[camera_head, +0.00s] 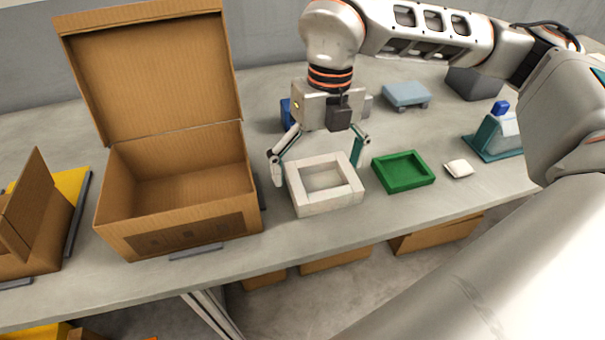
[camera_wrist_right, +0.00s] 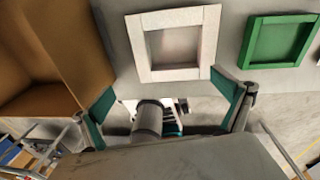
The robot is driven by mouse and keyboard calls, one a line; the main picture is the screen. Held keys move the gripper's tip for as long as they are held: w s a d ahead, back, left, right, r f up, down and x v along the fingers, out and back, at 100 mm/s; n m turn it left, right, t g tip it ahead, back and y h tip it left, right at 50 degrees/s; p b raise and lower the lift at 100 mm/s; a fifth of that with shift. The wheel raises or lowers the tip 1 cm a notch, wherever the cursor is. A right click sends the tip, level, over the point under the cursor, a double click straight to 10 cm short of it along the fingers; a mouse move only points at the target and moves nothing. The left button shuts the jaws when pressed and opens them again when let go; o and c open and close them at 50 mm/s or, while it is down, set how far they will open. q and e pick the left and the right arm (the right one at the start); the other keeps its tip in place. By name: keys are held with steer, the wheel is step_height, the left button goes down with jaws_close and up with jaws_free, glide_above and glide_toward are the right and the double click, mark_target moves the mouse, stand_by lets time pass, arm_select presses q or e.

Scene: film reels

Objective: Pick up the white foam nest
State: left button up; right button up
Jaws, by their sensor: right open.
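The white foam nest (camera_head: 323,201) is a square open frame. It lies on the grey table to the right of the open cardboard box, and it also shows in the right wrist view (camera_wrist_right: 208,48). My right gripper (camera_head: 320,158) is open and empty. Its two fingers are spread, one at the nest's left side and one near its back right corner. In the right wrist view the nest lies ahead of the spread fingertips (camera_wrist_right: 168,100). I cannot tell whether either finger touches the nest. My left gripper is not in view.
The open cardboard box (camera_head: 180,228) stands close on the left. A green tray (camera_head: 404,184) and a small white pad (camera_head: 459,169) lie on the right. A light blue block (camera_head: 405,94), a dark grey block (camera_head: 473,84) and a teal stand (camera_head: 492,139) are farther back.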

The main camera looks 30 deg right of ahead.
mark_target(322, 185)
steer(key=shift+w+d+r+m+h, duration=0.2)
steer(key=shift+w+d+r+m, duration=0.1)
steer(key=shift+w+d, duration=0.3)
steer(key=shift+w+d+r+m+h, duration=0.25)
steer(key=shift+w+d, duration=0.2)
steer(key=shift+d, duration=0.2)
steer(key=shift+w+d+f+t, duration=0.1)
steer(key=shift+d+f+t, duration=0.05)
steer(key=shift+t, duration=0.15)
step_height(322, 185, down, 2)
steer(key=shift+f, duration=0.15)
step_height(322, 185, down, 5)
steer(key=shift+f+b, duration=0.1)
steer(key=shift+b, duration=0.4)
steer(key=shift+c, duration=0.4)
steer(key=c, duration=0.7)
